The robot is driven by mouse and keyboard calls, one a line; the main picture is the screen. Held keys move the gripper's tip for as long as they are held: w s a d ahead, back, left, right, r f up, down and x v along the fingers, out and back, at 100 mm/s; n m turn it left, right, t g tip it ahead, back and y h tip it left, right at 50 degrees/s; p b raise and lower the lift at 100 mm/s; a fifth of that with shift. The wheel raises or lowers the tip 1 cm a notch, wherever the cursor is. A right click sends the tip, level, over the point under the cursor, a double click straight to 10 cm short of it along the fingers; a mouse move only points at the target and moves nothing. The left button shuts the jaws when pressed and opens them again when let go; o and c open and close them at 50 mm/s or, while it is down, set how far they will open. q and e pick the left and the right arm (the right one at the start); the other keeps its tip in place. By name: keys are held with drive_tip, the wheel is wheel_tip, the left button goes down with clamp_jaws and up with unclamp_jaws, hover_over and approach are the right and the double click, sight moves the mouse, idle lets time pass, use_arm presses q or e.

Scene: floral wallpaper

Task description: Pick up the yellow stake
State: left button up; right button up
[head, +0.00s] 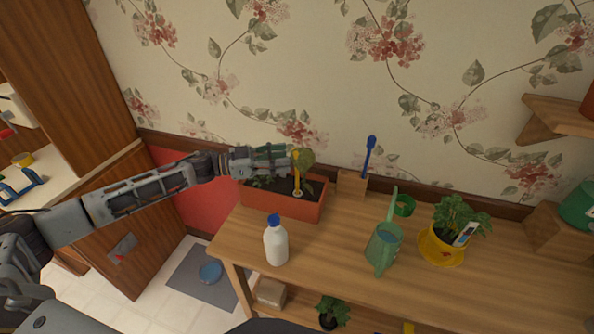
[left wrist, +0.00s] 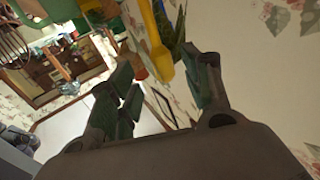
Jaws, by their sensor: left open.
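The yellow stake (head: 297,172) stands upright in the soil of the terracotta-coloured planter box (head: 283,208), next to a leafy plant (head: 306,160). My left gripper (head: 288,160) reaches in from the left above the planter, with its fingertips close beside the stake's upper part. In the left wrist view the yellow stake (left wrist: 154,42) shows between and just beyond the two spread fingers (left wrist: 160,80). The left gripper is open and empty; I cannot tell whether a finger touches the stake. My right gripper is out of view.
The wooden table (head: 340,258) also bears a white bottle with a blue cap (head: 276,243), a green watering can (head: 382,250), a wooden holder with a blue tool (head: 368,157) and a yellow-potted plant (head: 440,248). The wallpapered wall is close behind the planter.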

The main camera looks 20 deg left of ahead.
sight(296, 157)
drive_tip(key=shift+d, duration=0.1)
use_arm(q)
drive_tip(key=shift+f+p+x, duration=0.1)
drive_tip(key=shift+p+x, duration=0.2)
drive_tip(key=shift+x, duration=1.05)
drive_tip(key=shift+f+p+x, duration=0.15)
drive_tip(key=shift+p+x, duration=0.15)
drive_tip(key=shift+x, duration=1)
drive_tip(key=shift+w, duration=0.15)
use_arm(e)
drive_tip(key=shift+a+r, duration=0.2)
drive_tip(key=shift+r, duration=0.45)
use_arm(q)
drive_tip(key=shift+a, duration=0.1)
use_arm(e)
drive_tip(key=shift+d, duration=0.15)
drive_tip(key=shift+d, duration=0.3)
use_arm(q)
clamp_jaws()
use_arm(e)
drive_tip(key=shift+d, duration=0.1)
